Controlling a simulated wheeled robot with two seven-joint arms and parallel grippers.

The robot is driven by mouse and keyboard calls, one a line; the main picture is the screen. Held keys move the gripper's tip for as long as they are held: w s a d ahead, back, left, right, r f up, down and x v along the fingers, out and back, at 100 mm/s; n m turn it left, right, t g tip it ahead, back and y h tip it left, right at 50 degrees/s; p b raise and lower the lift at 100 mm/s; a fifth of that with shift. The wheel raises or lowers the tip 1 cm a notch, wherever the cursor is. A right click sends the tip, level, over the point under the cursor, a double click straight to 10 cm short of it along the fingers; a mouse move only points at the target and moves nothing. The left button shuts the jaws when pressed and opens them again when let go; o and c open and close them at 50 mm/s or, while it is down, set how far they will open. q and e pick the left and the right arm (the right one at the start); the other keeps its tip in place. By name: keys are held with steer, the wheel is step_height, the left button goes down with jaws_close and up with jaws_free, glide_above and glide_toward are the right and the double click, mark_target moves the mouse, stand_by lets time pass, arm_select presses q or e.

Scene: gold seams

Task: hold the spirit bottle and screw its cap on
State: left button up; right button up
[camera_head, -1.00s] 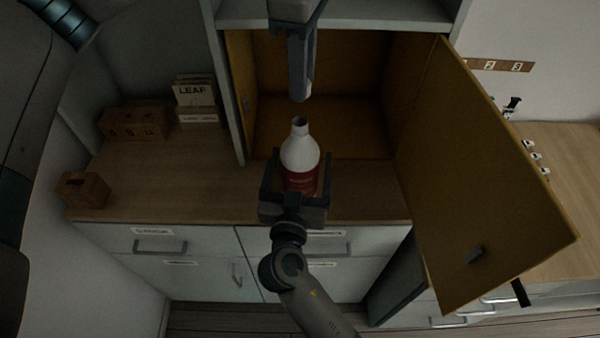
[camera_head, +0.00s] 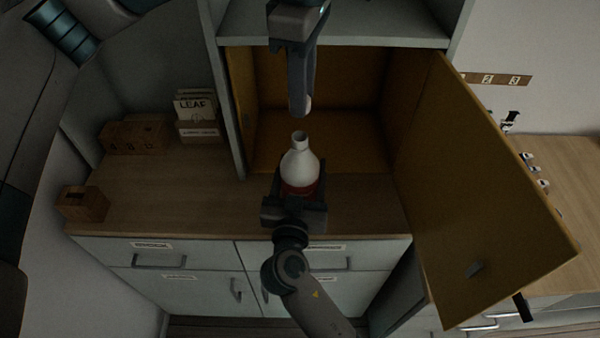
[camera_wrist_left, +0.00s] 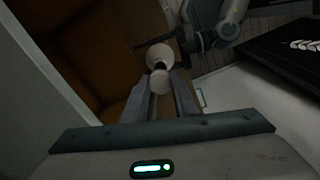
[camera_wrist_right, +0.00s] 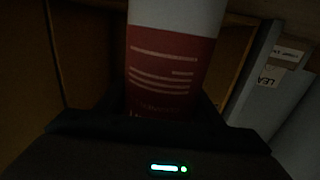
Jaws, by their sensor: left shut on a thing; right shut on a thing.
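The spirit bottle (camera_head: 300,166) is white with a red label and an open neck. It stands upright in my right gripper (camera_head: 299,190), which is shut around its lower part. In the right wrist view the bottle's red label (camera_wrist_right: 168,75) fills the middle. My left gripper (camera_head: 301,110) comes down from above and is shut on the white cap (camera_head: 308,104). In the head view the cap is mostly hidden by the fingers and sits above the bottle mouth, with a gap. In the left wrist view the cap (camera_wrist_left: 160,81) overlaps the bottle (camera_wrist_left: 159,56).
An open cabinet (camera_head: 340,140) lies behind the bottle, its door (camera_head: 480,200) swung out to the right. The wooden counter (camera_head: 165,195) is clear at centre left. Wooden boxes (camera_head: 135,135), a LEAF card holder (camera_head: 197,130) and a small block (camera_head: 83,204) stand at left.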

arm_select(q)
glide_above(302, 136)
steer(key=shift+f, duration=2.45)
steer(key=shift+f, duration=0.9)
steer(key=shift+f, duration=0.55)
